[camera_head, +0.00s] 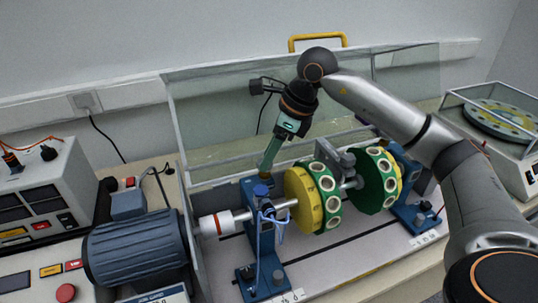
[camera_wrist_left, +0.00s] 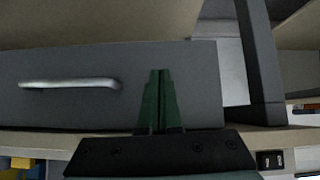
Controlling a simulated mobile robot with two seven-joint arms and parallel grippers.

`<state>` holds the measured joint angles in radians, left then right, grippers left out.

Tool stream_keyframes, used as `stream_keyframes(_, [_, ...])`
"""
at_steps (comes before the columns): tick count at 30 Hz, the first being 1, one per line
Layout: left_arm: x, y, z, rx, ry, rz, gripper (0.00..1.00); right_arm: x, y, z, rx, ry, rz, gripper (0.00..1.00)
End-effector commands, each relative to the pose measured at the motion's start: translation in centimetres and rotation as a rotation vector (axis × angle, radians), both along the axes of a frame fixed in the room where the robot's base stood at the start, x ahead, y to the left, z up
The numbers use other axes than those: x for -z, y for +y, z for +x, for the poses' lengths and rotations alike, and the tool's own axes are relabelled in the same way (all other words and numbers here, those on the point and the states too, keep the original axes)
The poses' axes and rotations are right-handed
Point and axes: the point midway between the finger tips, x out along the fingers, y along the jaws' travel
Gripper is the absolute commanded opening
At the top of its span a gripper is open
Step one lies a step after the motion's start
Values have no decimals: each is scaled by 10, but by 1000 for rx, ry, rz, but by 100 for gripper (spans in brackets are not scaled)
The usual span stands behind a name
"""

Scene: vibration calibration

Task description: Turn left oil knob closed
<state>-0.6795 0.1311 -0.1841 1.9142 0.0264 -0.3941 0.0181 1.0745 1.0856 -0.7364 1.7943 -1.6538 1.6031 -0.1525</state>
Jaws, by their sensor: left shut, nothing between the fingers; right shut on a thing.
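The left blue bearing stand (camera_head: 259,262) carries the shaft on the near side of the yellow and green discs (camera_head: 311,197). A small blue cap (camera_head: 262,190) shows at its top. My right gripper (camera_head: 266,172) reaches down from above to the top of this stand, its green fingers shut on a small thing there. That thing is hidden by the fingers; from its place it appears to be the left oil knob. My left gripper (camera_wrist_left: 160,80) is shut and empty in the left wrist view, before a grey drawer front. It is not in the head view.
A blue-grey motor (camera_head: 138,250) stands left of the stand, joined by a white coupling (camera_head: 217,223). A clear guard panel (camera_head: 230,120) rises behind the rig. A control box (camera_head: 45,200) is at the left. A drawer handle (camera_wrist_left: 70,84) is near my left gripper.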

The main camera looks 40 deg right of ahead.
Motion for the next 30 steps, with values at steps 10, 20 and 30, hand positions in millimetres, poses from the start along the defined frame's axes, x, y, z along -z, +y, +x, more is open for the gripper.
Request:
stream_keyframes(10, [-10, 0, 0, 0, 0, 0, 0, -2, -2, 3, -311, -1, 1, 0])
stream_keyframes(20, [-17, 0, 0, 0, 0, 0, 0, -1, -3, 5, -517, -2, -1, 0])
stream_keyframes(30, [-19, 0, 0, 0, -1, 0, 0, -1, -3, 6, -597, -3, -2, 0])
